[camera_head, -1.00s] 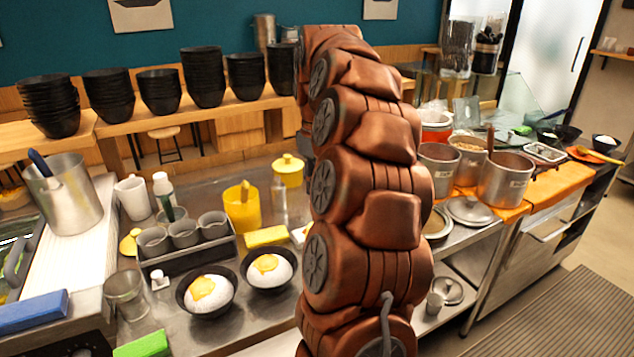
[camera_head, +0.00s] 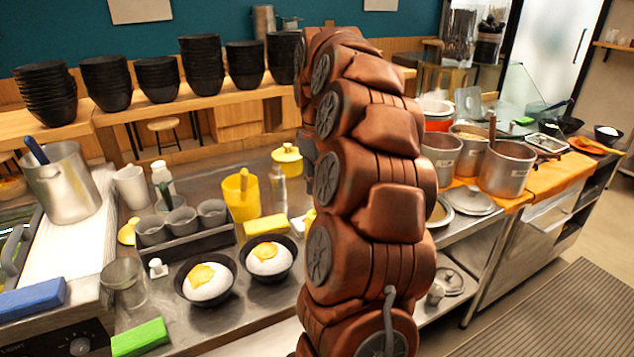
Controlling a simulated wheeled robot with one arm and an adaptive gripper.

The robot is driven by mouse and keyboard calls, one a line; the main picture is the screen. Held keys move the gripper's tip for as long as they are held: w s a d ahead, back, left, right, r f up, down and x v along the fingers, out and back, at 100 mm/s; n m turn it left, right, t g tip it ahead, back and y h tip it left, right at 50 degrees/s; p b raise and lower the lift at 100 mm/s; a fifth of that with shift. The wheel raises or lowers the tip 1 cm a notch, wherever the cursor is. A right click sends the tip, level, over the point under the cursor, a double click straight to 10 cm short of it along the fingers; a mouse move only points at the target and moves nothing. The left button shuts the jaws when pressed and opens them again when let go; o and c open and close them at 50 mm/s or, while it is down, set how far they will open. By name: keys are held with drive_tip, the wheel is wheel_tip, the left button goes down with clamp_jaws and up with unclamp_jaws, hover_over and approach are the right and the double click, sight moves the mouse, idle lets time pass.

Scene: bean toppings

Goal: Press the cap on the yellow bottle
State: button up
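A yellow lidded container (camera_head: 287,161) with a small knob on top stands upright on the steel counter, just left of my arm. It is squat, and I cannot tell whether it is the yellow bottle; no other clearly yellow bottle shows. A yellow cup (camera_head: 241,199) with a utensil in it stands nearer and to the left. A clear bottle (camera_head: 279,188) stands between them. My copper-coloured arm rises through the middle of the view and hides the counter behind it. My gripper is not visible.
Two black bowls with egg-topped white food, the right one here (camera_head: 267,260), sit on the front counter beside a rack of grey cups (camera_head: 181,221). A yellow sponge (camera_head: 266,226) lies near. Stacked black bowls (camera_head: 203,65) line the back shelf. Steel pots (camera_head: 506,174) stand right.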

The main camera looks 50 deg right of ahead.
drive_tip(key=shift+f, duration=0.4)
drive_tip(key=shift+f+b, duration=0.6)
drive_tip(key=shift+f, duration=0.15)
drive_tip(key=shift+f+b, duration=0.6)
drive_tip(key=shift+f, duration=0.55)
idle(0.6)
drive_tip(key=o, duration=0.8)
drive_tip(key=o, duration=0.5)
